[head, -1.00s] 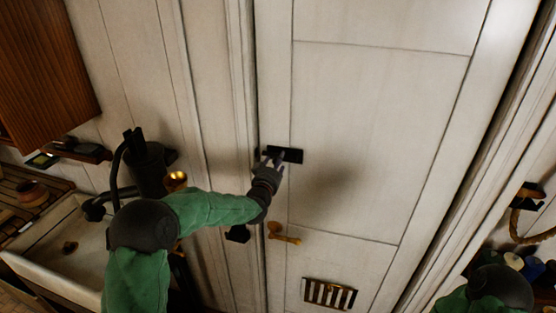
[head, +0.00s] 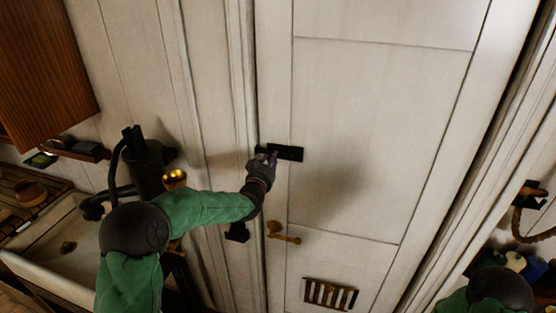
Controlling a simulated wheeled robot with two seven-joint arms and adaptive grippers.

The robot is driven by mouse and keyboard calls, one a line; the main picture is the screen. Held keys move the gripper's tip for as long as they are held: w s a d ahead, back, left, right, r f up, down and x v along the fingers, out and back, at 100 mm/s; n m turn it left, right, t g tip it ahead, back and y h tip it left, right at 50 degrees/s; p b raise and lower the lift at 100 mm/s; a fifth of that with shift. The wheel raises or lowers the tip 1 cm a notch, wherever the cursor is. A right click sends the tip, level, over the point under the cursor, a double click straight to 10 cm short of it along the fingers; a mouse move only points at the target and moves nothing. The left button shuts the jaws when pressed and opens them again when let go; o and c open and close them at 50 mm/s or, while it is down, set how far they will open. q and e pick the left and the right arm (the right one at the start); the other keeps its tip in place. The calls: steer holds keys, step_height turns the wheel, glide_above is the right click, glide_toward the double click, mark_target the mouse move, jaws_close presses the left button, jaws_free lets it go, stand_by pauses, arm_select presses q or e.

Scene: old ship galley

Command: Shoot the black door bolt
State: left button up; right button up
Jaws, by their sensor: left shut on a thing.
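The black door bolt (head: 291,153) is mounted flat on the white door (head: 375,140), near its left edge. Its left end reaches to the door frame (head: 243,120). My left gripper (head: 267,158) is at the bolt's left part and is shut on it, probably on its knob, which the fingers hide. My left arm reaches in from the lower left. My right arm shows only in part at the lower right corner, and its gripper is out of the picture.
A brass door handle (head: 283,233) sits below the bolt, with a slotted vent (head: 330,294) lower down. A black pump (head: 147,167) and a pale sink (head: 62,250) stand at the left. A rope (head: 533,232) hangs at the right.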

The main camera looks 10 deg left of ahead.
arm_select(q)
steer(key=shift+a+b, duration=0.8)
steer(key=shift+a, duration=0.4)
steer(key=o, duration=1.3)
steer(key=shift+a, duration=0.15)
steer(key=s+b, duration=0.5)
steer(key=s, duration=0.6)
steer(key=shift+b, duration=0.4)
